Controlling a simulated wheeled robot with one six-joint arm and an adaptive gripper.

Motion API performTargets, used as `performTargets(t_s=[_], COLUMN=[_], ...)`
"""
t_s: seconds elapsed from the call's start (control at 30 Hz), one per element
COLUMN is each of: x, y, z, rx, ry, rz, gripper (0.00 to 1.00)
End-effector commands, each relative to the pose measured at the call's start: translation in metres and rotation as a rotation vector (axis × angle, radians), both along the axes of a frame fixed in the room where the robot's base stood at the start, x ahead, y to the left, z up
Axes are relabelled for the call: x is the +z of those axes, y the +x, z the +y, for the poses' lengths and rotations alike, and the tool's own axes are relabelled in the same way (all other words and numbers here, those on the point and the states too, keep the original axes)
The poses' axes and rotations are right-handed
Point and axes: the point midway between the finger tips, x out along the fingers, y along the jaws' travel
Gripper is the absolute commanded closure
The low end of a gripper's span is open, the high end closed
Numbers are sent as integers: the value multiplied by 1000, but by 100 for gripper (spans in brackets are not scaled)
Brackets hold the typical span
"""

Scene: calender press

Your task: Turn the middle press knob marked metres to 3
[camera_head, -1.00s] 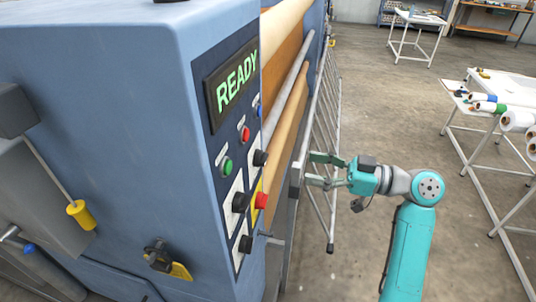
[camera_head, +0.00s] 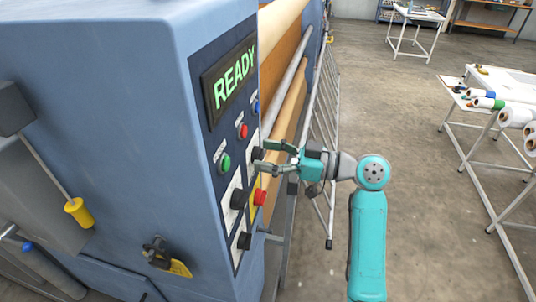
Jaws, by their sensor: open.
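The press panel (camera_head: 210,128) carries several black knobs on white plates. One knob (camera_head: 238,199) sits at middle height on the left, one (camera_head: 243,241) is below it, and one (camera_head: 257,153) is higher at the right, partly behind my fingers. Their markings are too small to read, so I cannot tell which says metres. My gripper (camera_head: 262,156) is open and empty, its fingers pointing left at the panel and overlapping the upper right knob in the picture. I cannot tell whether it touches that knob.
The display (camera_head: 233,83) reads READY. Red (camera_head: 242,131), green (camera_head: 224,164) and blue (camera_head: 256,107) buttons and a red button on yellow (camera_head: 260,197) are on the panel. A metal guard rail (camera_head: 325,120) stands behind my gripper. Open floor lies to the right, before tables with rolls.

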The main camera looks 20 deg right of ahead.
Motion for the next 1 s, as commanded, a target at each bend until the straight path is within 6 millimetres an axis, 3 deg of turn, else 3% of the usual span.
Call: performTargets(t_s=[0.23,0.4,0.47,0.5,1.0], x=[0,0,0,0,0], y=[0,0,0,0,1], z=[0,0,0,0,0], rx=[0,0,0,0,0], ry=[0,0,0,0,82], rz=[0,0,0,0,111], gripper=[33,75,90,93,93])
